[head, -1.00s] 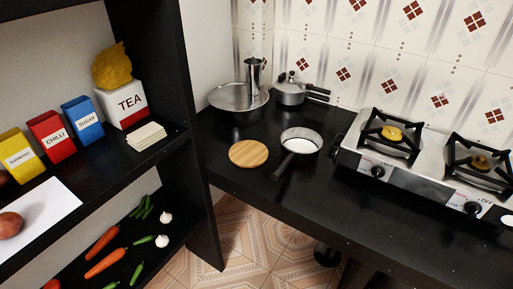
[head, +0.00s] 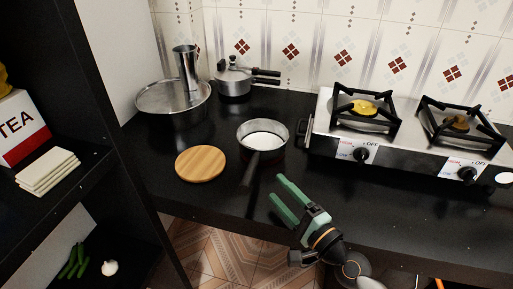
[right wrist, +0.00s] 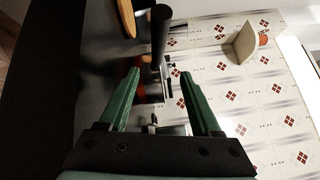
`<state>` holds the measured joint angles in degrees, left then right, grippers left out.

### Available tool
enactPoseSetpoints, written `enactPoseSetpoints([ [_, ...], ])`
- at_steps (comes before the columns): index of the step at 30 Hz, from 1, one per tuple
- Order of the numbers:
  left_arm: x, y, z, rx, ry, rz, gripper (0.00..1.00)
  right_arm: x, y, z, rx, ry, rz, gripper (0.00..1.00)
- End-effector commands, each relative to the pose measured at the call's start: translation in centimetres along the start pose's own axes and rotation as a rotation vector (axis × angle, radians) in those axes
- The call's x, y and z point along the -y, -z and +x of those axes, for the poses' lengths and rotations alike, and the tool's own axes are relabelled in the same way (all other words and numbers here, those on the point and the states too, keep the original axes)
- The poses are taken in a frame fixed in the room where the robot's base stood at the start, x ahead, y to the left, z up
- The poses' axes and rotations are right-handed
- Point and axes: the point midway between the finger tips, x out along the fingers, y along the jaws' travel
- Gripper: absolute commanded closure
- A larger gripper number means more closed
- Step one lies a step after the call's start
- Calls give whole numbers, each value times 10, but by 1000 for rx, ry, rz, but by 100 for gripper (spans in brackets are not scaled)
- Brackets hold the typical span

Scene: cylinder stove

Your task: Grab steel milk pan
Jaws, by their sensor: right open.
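The steel milk pan (head: 263,130) stands upright on the black counter, with its dark handle (head: 250,171) pointing toward the front edge. My right gripper (head: 277,190) is open and empty, just right of the handle's end and apart from it in the head view. In the right wrist view a dark bar, which looks like the handle (right wrist: 160,32), lies beyond the gap between the green fingertips (right wrist: 158,76). Most of the pan's body is hard to make out there. My left gripper is not in view.
A round wooden board (head: 201,163) lies left of the pan. A wide steel pot (head: 165,97) and a pressure cooker (head: 235,80) stand behind. The gas stove (head: 390,142) is at right. A dark shelf (head: 95,140) stands at left.

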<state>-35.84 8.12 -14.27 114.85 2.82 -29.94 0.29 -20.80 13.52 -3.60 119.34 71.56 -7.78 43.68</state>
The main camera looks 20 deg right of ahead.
Motion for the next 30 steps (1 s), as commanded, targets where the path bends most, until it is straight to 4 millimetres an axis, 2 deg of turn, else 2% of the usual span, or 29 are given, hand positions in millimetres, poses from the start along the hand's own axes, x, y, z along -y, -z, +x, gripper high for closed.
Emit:
enactPoseSetpoints([
  [3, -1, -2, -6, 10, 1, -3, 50, 4, -1, 21, 0, 4, 2, 35],
  [9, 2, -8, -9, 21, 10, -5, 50, 1, -1, 51, 1, 1, 0, 35],
  [17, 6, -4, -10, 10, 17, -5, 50, -1, -1, 68, 2, 0, -2, 35],
  [24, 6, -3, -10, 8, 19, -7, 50, -4, -1, 101, 1, 0, -1, 35],
  [30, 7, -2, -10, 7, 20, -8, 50, -4, -1, 114, 1, -1, -2, 35],
])
